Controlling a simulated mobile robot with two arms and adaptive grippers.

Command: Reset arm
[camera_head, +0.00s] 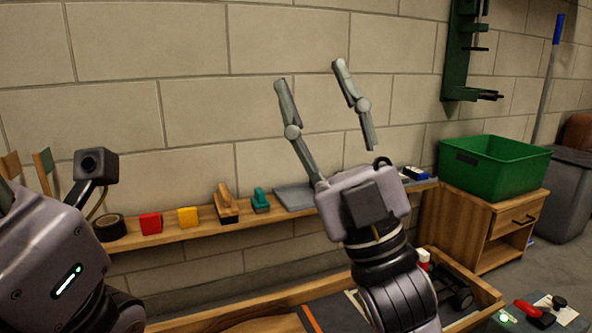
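My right gripper (309,72) is raised in the middle of the view, in front of the block wall. Its two grey fingers point up and stand wide apart, with nothing between them. My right arm comes up from the bottom and hides part of the shelf and the workbench. My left arm (45,255) is at the left edge, with a small green light on it.
A wooden shelf (178,238) along the wall holds black tape (110,227), red (151,222) and yellow (188,217) blocks and tools. A green bin (492,165) stands on a wooden cabinet (460,225) at right. A wood-edged workbench (480,311) is below. The air around the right gripper looks clear.

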